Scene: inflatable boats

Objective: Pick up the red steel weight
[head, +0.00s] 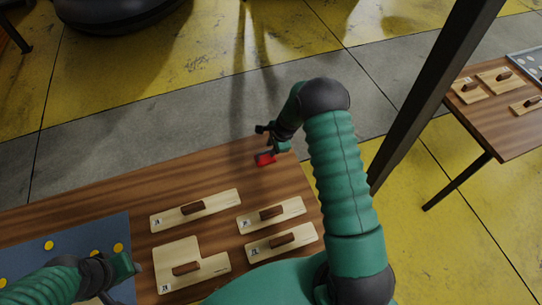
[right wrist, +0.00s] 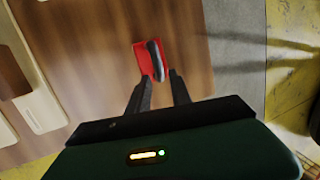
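The red steel weight (head: 265,159) lies near the far right end of the wooden table in the head view. In the right wrist view the red weight (right wrist: 143,58), with a dark grey rounded part on its right side, lies just beyond the fingertips. My right gripper (right wrist: 161,76) is open, its two dark fingers apart and pointing at the weight, with nothing visible between them. In the head view my right gripper (head: 270,140) is beside and above the weight. My left gripper (head: 118,280) is at the lower left over the blue board; its fingers are unclear.
Several pale wooden pieces with brown handles (head: 195,209) lie on the wooden table (head: 120,200). A blue board with yellow dots (head: 60,228) is at the left. A dark post (head: 430,95) stands right of my right arm. Another table (head: 500,130) is beyond it.

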